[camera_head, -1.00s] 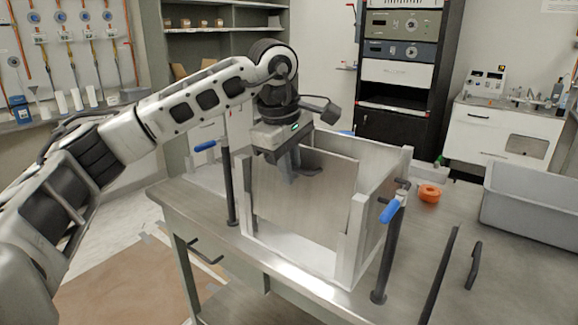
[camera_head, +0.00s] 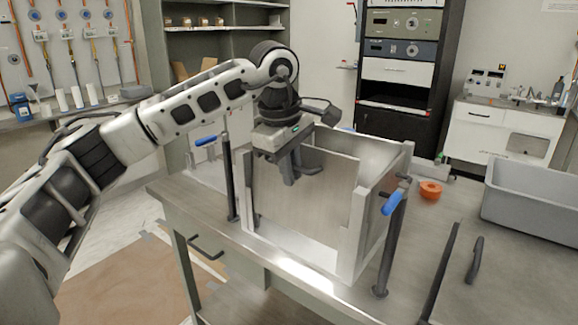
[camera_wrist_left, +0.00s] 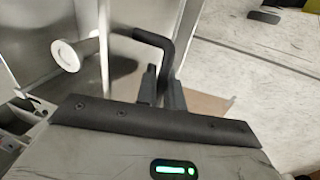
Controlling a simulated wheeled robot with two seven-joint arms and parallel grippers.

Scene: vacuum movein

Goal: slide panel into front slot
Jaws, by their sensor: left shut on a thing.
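The panel (camera_head: 308,205) is a flat grey metal plate at the front of the open-topped metal box (camera_head: 348,245). It stands nearly upright between the two front corner posts; a bright gap shows below it. I cannot tell how its edges sit in the front slot. My left gripper (camera_head: 292,176) reaches down over the panel's top edge. In the left wrist view, its fingers (camera_wrist_left: 160,84) are shut on a black bent handle (camera_wrist_left: 157,40) beside a metal sheet. The fingers partly hide the handle. My right gripper is out of view.
Blue-handled clamps stand at the box's left (camera_head: 207,141) and right (camera_head: 392,204). An orange ring (camera_head: 430,190) lies on the metal table (camera_head: 425,225) right of the box. A grey bin (camera_head: 530,205) stands at the far right.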

